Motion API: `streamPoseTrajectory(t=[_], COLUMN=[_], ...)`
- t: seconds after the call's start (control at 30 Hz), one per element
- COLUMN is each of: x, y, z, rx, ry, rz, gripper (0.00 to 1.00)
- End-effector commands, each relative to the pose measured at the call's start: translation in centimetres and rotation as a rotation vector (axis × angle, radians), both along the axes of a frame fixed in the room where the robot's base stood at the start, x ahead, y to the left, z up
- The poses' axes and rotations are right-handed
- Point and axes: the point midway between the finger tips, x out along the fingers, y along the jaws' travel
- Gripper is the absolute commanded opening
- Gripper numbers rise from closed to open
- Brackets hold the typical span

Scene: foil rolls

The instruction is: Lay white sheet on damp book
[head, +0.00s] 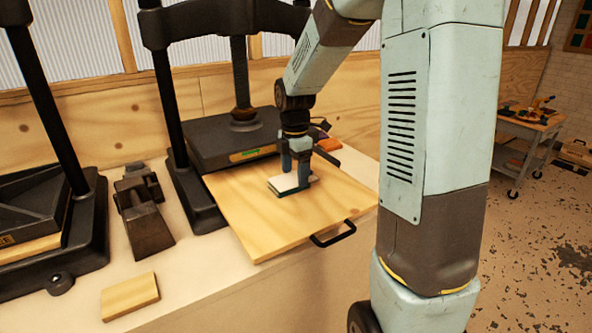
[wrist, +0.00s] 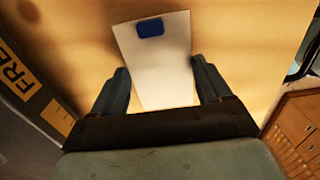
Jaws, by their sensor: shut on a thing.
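The white sheet (wrist: 160,65) lies between the two fingers of my gripper (wrist: 163,88) in the wrist view, with a dark blue patch (wrist: 150,28) near its far end. In the head view my gripper (head: 294,172) points down over the pale wooden board, and the sheet (head: 284,182) shows flat at its fingertips. A dark teal edge (head: 298,191), seemingly the book, shows just under the sheet; the rest of it is hidden. I cannot tell whether sheet and book touch. My gripper is shut on the sheet.
The wooden board (head: 250,225) with a black handle (head: 333,234) juts out from a black press (head: 230,140). Another press (head: 40,215) stands at the left. A dark metal block (head: 145,215) and a wood block (head: 130,296) lie on the bench. An orange object (head: 328,144) sits behind my gripper.

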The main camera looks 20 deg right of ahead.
Motion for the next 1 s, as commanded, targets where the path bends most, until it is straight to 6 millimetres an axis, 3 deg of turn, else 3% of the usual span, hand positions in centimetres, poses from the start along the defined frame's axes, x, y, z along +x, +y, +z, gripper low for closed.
streamPoseTrajectory(t=[0.07,0.1,0.3,0.67,1.0], x=[0.0,0.0,0.0,0.0,0.0], y=[0.0,0.0,0.0,0.0,0.0], z=[-0.2,-0.2,-0.2,0.5,6.4], rx=[0.000,0.000,0.000,-0.001,0.000], ry=[0.001,0.001,0.001,-0.001,-0.004], rz=[0.000,0.000,0.000,0.000,-0.001], gripper=[0.49,0.80,0.99,1.00,1.00])
